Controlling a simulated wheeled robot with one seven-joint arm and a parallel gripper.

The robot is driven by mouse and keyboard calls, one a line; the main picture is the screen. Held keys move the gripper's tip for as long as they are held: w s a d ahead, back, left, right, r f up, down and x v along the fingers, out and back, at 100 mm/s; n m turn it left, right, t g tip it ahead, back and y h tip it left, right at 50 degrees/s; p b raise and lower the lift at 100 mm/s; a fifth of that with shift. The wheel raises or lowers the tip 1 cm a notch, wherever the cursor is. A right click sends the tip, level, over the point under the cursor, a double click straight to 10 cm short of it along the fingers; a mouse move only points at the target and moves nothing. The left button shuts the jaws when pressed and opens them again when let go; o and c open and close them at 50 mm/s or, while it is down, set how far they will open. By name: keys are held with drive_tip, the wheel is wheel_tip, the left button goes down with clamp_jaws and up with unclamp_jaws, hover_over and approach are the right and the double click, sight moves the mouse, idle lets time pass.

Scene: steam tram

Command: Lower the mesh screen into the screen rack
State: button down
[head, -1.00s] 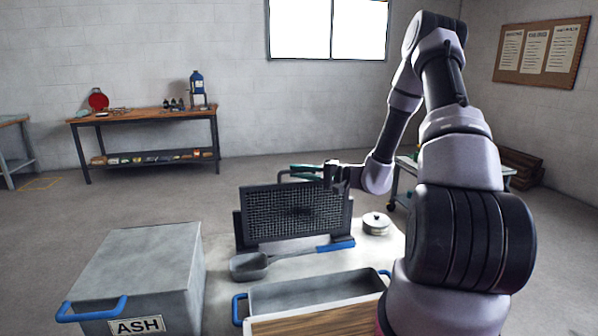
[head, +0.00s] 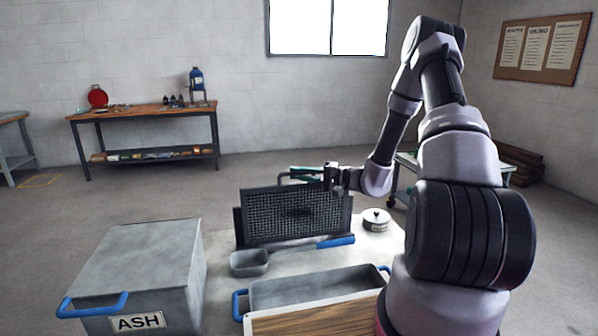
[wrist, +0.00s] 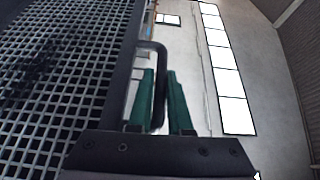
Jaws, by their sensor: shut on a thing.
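The mesh screen (head: 290,216), a dark framed panel of grey mesh with a dark patch, stands nearly upright in the middle of the head view. It also fills the left of the wrist view (wrist: 60,65). My gripper (head: 310,172) is at its upper right, with green fingers (wrist: 163,85) shut on the screen's dark bar handle (wrist: 158,60). The screen rack (head: 238,230) shows as a dark upright edge left of the screen; most of it is hidden behind the screen. I cannot tell how deep the screen's lower edge sits in it.
A grey scoop (head: 249,263) with a blue grip (head: 337,242) lies in front of the screen. A round lidded tin (head: 376,219) stands to the right. A grey ASH bin (head: 140,270) is front left, and an open grey tray (head: 315,290) with a blue handle is in front.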

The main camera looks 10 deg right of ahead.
drive_tip(key=shift+f, duration=0.4)
drive_tip(key=c, duration=0.8)
unclamp_jaws()
drive_tip(key=shift+o, duration=0.2)
drive_tip(key=shift+f, duration=0.1)
drive_tip(key=shift+d, duration=0.1)
